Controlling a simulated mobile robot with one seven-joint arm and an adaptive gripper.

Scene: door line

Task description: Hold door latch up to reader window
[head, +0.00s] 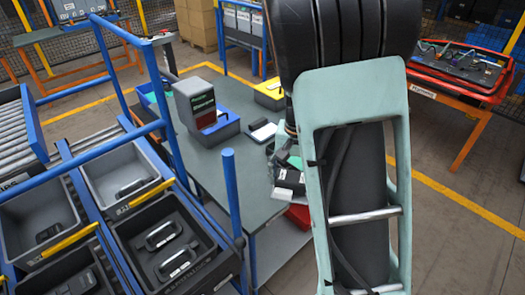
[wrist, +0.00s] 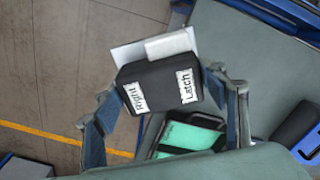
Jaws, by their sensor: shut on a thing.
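My gripper (wrist: 165,100) is shut on the door latch (wrist: 160,85), a dark block with white labels reading "Right" and "Latch" and a pale plate at its far side. The fingers grip it from left and right. In the head view the latch (head: 289,180) shows at the right edge of the work table (head: 232,165), and my arm partly hides the gripper. The reader (head: 192,98) is a grey upright unit on the table, left of and apart from the latch. Its dark window (head: 203,108) shows small red and green marks, too small to read.
A small black-and-white item (head: 262,131) and a yellow bin (head: 270,96) are on the table. Blue rack posts (head: 233,195) and grey bins with dark parts (head: 165,240) stand at left. A red tray (head: 460,68) is at right.

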